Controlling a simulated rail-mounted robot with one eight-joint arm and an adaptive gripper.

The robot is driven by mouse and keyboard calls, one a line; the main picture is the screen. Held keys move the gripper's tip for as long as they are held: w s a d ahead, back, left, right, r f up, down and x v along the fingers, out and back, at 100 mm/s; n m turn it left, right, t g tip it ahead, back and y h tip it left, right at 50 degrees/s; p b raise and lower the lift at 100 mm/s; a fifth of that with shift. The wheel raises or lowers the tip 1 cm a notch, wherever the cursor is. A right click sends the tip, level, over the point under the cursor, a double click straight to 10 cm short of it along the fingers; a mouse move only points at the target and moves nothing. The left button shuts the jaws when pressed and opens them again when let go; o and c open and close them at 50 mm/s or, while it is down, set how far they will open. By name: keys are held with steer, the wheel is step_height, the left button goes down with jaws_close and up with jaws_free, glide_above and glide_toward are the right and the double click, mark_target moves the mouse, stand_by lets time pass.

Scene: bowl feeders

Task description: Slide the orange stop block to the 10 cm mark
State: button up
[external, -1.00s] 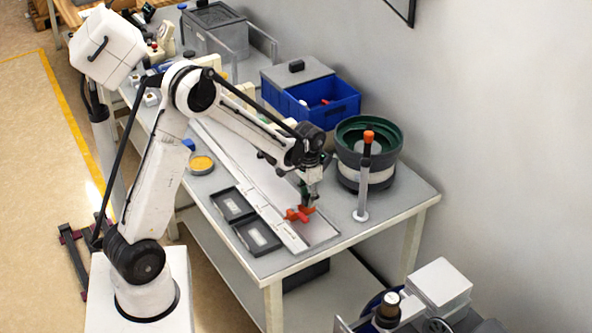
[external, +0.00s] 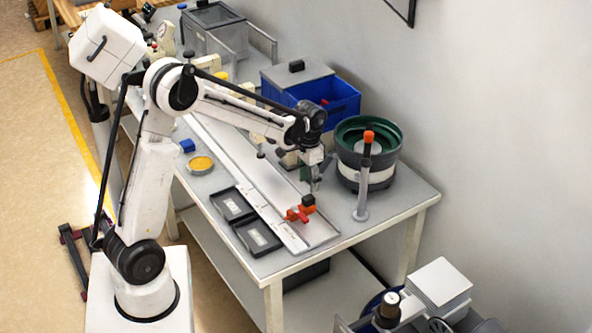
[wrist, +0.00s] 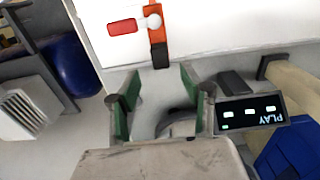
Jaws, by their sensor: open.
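The orange stop block (external: 307,203), with a dark top and a red part (external: 293,214) at its left, sits near the front end of the long pale track (external: 322,233). In the wrist view the orange block (wrist: 157,28) lies at the top centre, beyond the fingertips, with a red piece (wrist: 122,27) beside it. My gripper (external: 316,186) is above and behind the block, apart from it. In the wrist view its green-padded fingers (wrist: 160,92) are spread with nothing between them. Scale marks are too small to read, so the 10 cm mark cannot be made out.
A green bowl feeder (external: 367,150) stands right of my gripper, with an orange-topped post (external: 363,190) before it. Two black trays (external: 258,237) lie left of the track. A blue bin (external: 335,100) stands behind. A dark display panel (wrist: 250,112) shows in the wrist view.

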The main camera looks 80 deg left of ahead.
steer(key=shift+r, duration=2.35)
steer(key=s+d+r+m+t+y, duration=0.1)
steer(key=s+d+r+t, duration=0.2)
steer(key=d, duration=0.6)
steer(key=s+d+r+m, duration=0.1)
steer(key=s+d+r, duration=0.3)
steer(key=d, duration=0.5)
steer(key=s+d+m+t+h, duration=0.1)
steer(key=s+d+t, duration=0.3)
steer(key=s+d, duration=0.6)
steer(key=d+m, duration=0.1)
steer(key=d, duration=0.3)
steer(key=shift+s+d+r+m, duration=0.15)
steer(key=shift+s+d+m, duration=0.05)
steer(key=shift+d+m, duration=0.1)
